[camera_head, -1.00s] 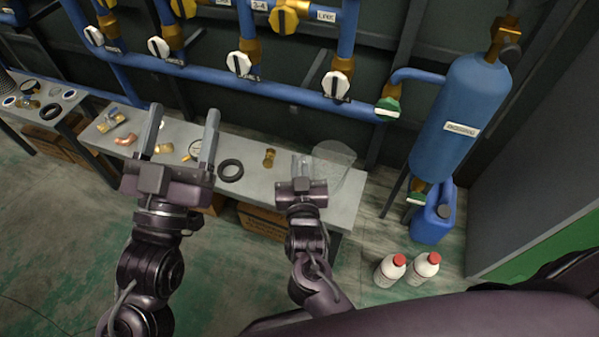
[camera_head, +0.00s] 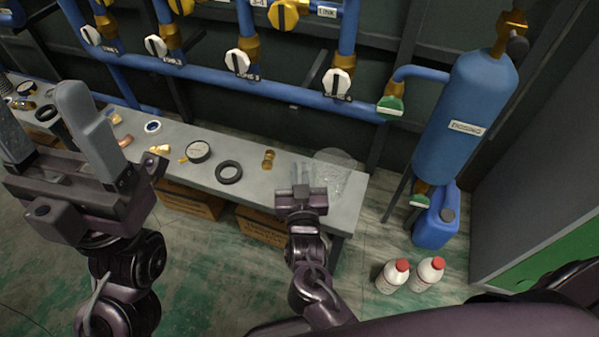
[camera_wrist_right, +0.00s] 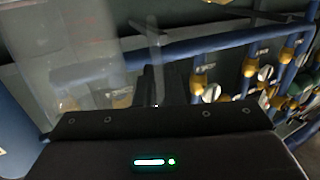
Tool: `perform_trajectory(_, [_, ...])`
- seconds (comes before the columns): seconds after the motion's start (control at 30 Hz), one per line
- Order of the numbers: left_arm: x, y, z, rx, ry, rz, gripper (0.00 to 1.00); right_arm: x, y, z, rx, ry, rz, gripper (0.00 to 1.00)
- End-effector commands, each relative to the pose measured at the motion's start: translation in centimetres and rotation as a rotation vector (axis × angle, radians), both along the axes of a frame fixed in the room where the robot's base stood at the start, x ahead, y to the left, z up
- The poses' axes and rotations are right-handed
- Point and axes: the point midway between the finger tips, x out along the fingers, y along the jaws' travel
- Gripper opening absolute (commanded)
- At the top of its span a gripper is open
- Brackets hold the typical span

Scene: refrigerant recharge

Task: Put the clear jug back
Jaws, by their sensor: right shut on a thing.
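The clear jug (camera_head: 336,172) is see-through and faint, at the right end of the grey workbench (camera_head: 345,212). My right gripper (camera_head: 302,172) is at its left side, shut on it. In the right wrist view the jug (camera_wrist_right: 85,65) fills the upper left, with its handle (camera_wrist_right: 155,45) by the fingers. I cannot tell whether the jug's base touches the bench top. My left gripper (camera_head: 48,115) is open and empty, raised at the left in front of the bench.
A black ring (camera_head: 229,172), a brass fitting (camera_head: 268,159) and a gauge (camera_head: 198,151) lie on the bench. Blue pipes with valves run behind. A blue tank (camera_head: 465,115), a blue canister (camera_head: 436,217) and two red-capped white bottles (camera_head: 392,276) stand at the right.

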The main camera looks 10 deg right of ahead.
Motion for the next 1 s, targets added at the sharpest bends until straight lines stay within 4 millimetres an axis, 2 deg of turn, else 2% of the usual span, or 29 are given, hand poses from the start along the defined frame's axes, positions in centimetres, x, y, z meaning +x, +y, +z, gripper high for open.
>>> perform_trajectory(0.27, [0.0,0.0,-0.1,0.000,-0.001,0.000,0.69,0.0,0.0,-0.3,0.000,-0.001,0.000,0.00])
perform_trajectory(0.3, [0.0,0.0,0.0,-0.001,-0.002,0.000,0.69,0.0,0.0,-0.3,0.000,0.000,0.000,0.14])
perform_trajectory(0.43, [0.0,0.0,0.0,0.000,-0.001,0.000,0.69,0.0,0.0,-0.3,0.000,0.000,0.000,0.31])
perform_trajectory(0.8, [0.0,0.0,0.2,0.001,0.003,0.000,0.69,-0.2,0.0,0.1,0.000,0.001,0.000,0.31])
perform_trajectory(1.0, [3.3,-1.3,-1.4,0.072,0.186,0.006,0.69,-2.1,0.4,0.1,0.000,0.002,0.001,0.31])
